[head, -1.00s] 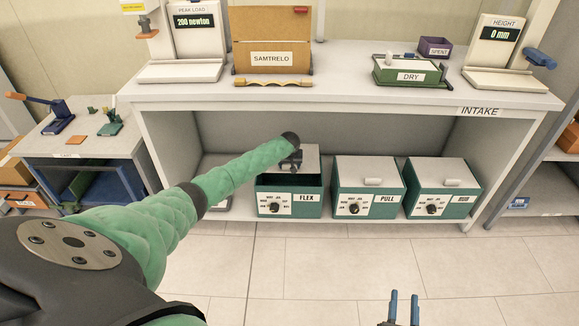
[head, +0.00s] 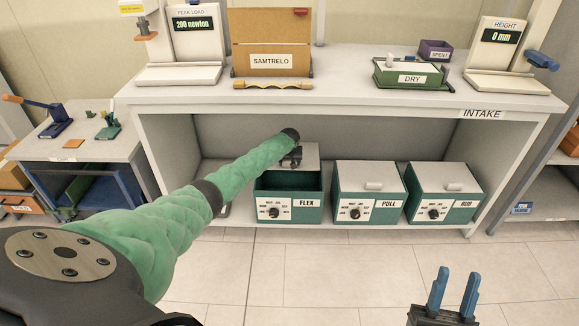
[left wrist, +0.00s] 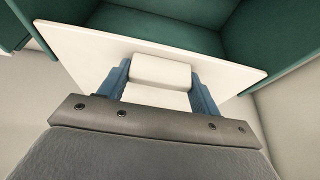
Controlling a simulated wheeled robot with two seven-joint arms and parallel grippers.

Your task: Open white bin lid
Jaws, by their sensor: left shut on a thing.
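The FLEX bin (head: 289,207) is a green box on the low shelf. Its white lid (head: 312,155) sits back from the front rim, so the dark green inside shows at the front. I cannot tell whether the lid is slid or tilted. My left gripper (head: 291,160) is over the lid, partly hidden by my arm. In the left wrist view its blue fingers (left wrist: 160,78) are shut on the white lid handle (left wrist: 160,71), with the lid plate (left wrist: 80,42) around it and green bin walls beyond. My right gripper (head: 454,291) is open and empty over the floor.
The PULL bin (head: 369,207) and RUB bin (head: 442,207) stand to the right with their white lids closed. The table top (head: 340,90) overhangs the shelf. The tiled floor (head: 330,270) in front is clear.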

